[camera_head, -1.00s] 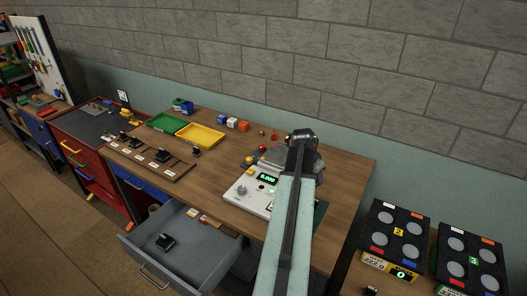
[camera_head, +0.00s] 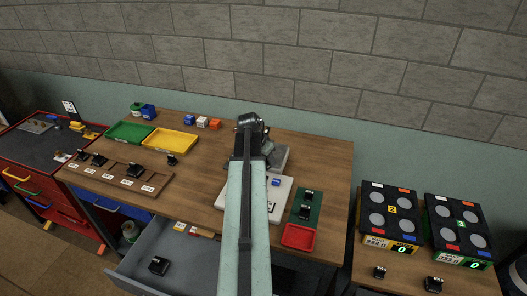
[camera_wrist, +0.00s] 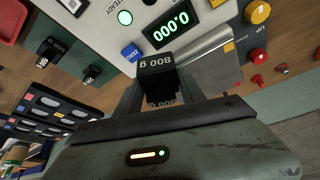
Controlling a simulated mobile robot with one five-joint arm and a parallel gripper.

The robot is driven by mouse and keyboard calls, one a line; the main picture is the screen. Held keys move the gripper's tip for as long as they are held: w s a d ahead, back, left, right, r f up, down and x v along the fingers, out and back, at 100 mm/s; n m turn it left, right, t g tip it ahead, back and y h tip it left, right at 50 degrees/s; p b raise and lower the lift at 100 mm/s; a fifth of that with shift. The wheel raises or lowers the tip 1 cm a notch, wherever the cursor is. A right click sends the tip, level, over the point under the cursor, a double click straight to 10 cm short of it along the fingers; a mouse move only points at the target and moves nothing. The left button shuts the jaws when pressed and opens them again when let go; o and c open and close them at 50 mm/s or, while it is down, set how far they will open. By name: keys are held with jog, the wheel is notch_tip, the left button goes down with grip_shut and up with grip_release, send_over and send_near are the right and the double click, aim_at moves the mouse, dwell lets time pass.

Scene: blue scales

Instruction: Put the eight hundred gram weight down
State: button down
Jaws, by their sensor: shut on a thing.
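The black eight hundred gram weight (camera_wrist: 158,68) is held in my gripper (camera_wrist: 160,96), seen upside down in the wrist view with its white 800 g label facing the camera. The gripper is shut on it. The white scale (camera_wrist: 100,28) lies beyond it in that view, with its green display (camera_wrist: 170,25) reading 0.000. In the head view my arm covers the gripper, the held weight and part of the scale (camera_head: 284,193). I cannot tell the weight's height above the surface.
Black weights (camera_head: 308,194) stand on a green mat beside a red tray (camera_head: 299,236). A wooden rack (camera_head: 150,181) with several black weights, a green tray (camera_head: 128,132) and a yellow tray (camera_head: 171,141) are to the left. An open drawer (camera_head: 188,252) holds a black weight (camera_head: 158,265).

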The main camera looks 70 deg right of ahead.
jog(key=shift+s+a+r, duration=0.15)
jog(key=shift+a+r, duration=0.7)
jog(key=shift+f, duration=0.15)
jog(key=b, duration=0.1)
send_near(279, 155)
jog(key=w+d, duration=0.1)
jog(key=w, duration=0.1)
jog(key=w+d+f, duration=0.1)
jog(key=w+d, duration=0.1)
jog(key=shift+w+d+f, duration=0.15)
jog(key=shift+w+d, duration=0.2)
jog(key=f+b, duration=0.4)
jog(key=shift+w+d, duration=0.1)
jog(key=shift+d, duration=0.15)
jog(key=shift+r, duration=0.2)
jog(key=shift+f, duration=0.2)
jog(key=c, duration=0.7)
grip_release()
jog(key=shift+r, duration=0.1)
